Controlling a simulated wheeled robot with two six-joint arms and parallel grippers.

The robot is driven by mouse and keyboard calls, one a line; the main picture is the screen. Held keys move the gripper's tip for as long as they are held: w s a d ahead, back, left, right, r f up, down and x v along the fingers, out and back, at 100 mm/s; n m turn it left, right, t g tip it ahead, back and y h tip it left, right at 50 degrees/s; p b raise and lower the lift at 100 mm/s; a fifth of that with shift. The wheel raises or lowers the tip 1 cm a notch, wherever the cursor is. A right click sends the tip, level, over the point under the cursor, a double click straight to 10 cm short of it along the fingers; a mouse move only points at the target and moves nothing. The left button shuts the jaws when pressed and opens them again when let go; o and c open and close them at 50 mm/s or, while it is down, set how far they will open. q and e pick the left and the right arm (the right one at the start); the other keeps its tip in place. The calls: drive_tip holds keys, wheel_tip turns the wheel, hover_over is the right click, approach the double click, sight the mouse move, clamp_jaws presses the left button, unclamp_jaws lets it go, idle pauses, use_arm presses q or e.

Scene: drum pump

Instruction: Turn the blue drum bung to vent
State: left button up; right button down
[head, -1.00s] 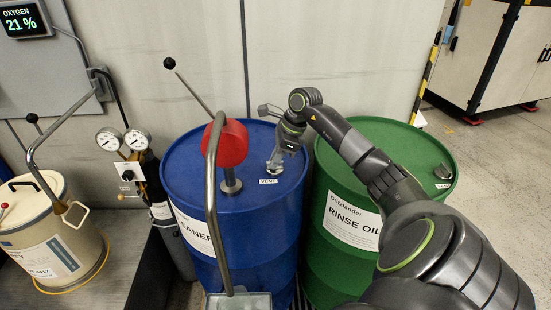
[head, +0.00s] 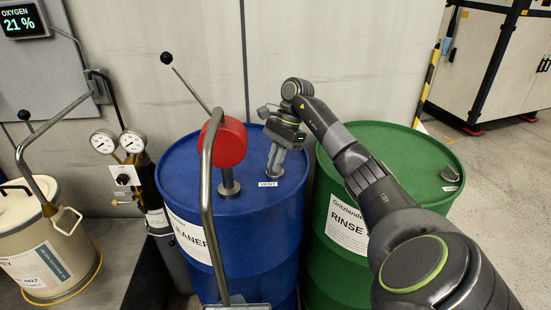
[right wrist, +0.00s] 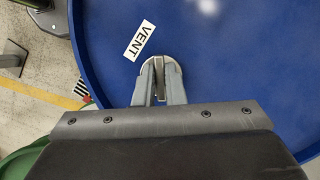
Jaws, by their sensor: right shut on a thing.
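The blue drum (head: 195,155) stands in the middle of the head view, with a red hand pump (head: 232,143) on its top. A small white VENT label (head: 268,184) lies on the lid; it also shows in the right wrist view (right wrist: 139,40). My right gripper (head: 274,172) points down at the lid just behind the label. In the right wrist view its two fingers (right wrist: 160,98) are shut on the grey metal bung (right wrist: 174,68), whose rounded edge shows around the tips. The rest of the bung is hidden by the fingers. My left gripper is not in view.
A green drum (head: 405,150) with its own bung (head: 450,174) stands right of the blue one, under my right arm. The pump's bent metal pipe (head: 207,210) rises left of my gripper. Gauges (head: 118,142) and a cream drum (head: 40,240) stand at left.

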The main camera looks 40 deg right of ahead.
drive_tip(key=n+p, duration=0.2)
drive_tip(key=p, duration=0.1)
drive_tip(key=n+g+p, duration=0.1)
drive_tip(key=n+p, duration=0.1)
drive_tip(key=p, duration=0.1)
drive_tip(key=n+g+p, duration=0.1)
drive_tip(key=n+p, duration=0.1)
drive_tip(key=p, duration=0.1)
drive_tip(key=shift+w+r+h, duration=0.15)
drive_tip(key=shift+r+h, duration=0.15)
drive_tip(key=shift+r, duration=0.05)
drive_tip(key=shift+f+n+g+h+p, duration=0.15)
drive_tip(key=shift+n+g+h+p, duration=0.25)
drive_tip(key=shift+n+p, duration=0.7)
drive_tip(key=shift+n+g+p, duration=0.3)
drive_tip(key=shift+n+p, duration=0.05)
drive_tip(key=shift+n, duration=0.55)
drive_tip(key=shift+f+n, duration=0.1)
drive_tip(key=shift+n, duration=0.2)
drive_tip(key=c, duration=1.5)
unclamp_jaws()
drive_tip(key=p+v, duration=0.2)
drive_tip(key=v, duration=1)
drive_tip(key=shift+w+a, duration=0.15)
drive_tip(key=shift+a, duration=0.05)
